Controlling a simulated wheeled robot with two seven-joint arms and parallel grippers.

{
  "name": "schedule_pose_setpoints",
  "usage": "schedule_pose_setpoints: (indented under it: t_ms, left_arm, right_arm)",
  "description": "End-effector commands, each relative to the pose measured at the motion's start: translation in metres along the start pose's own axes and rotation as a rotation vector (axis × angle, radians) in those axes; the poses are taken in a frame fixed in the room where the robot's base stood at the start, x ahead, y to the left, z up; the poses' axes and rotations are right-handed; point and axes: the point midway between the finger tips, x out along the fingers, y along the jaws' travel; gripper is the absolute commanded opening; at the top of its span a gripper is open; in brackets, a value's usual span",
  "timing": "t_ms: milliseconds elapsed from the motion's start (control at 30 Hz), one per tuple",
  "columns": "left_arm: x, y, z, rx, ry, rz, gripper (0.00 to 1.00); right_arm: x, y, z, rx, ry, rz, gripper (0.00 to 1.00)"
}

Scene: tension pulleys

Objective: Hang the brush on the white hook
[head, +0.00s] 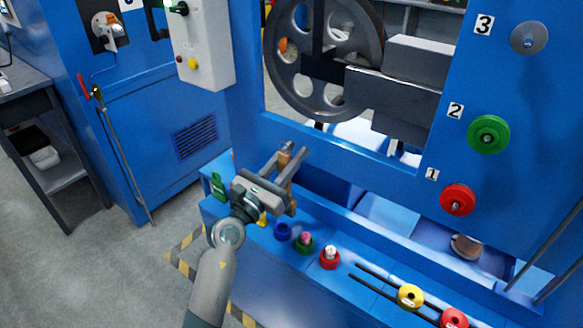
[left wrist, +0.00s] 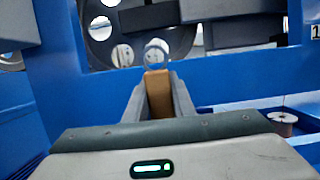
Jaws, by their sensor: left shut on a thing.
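My left gripper (head: 292,160) is shut on the brush (head: 284,161), a tan wooden piece with a greyish metal-looking end on top. In the left wrist view the brush (left wrist: 158,92) stands upright between the two fingers (left wrist: 158,100), with a round ring-like shape at its top. A brown part also shows below the gripper in the head view, and the brush's lower end is mostly hidden there. The gripper is over the blue machine's front ledge. I cannot clearly make out a white hook in either view. My right gripper is not in view.
The blue ledge (head: 262,243) holds blue, green and red pieces, then yellow (head: 410,296) and red rings by black rods. A large grey pulley wheel (head: 322,50) is behind the frame. Numbered pegs hold a green wheel (head: 488,134) and a red wheel (head: 457,199).

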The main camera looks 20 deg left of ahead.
Motion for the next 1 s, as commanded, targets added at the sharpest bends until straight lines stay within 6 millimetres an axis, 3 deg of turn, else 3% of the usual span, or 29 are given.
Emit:
schedule_pose_setpoints:
  t_ms: [167,400,967,1000]
  left_arm:
    - [-0.005,0.001,-0.016,0.000,0.004,0.001,0.00]
    - [-0.010,0.001,-0.034,0.001,0.001,0.001,0.00]
    - [-0.011,0.000,-0.039,0.000,0.001,0.001,0.00]
    - [-0.011,0.000,-0.039,0.000,0.001,0.001,0.25]
  right_arm:
    - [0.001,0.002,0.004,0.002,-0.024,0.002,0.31]
    - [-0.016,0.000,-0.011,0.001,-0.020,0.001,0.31]
    - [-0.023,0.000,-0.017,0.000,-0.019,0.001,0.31]
    - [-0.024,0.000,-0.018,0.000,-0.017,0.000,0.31]
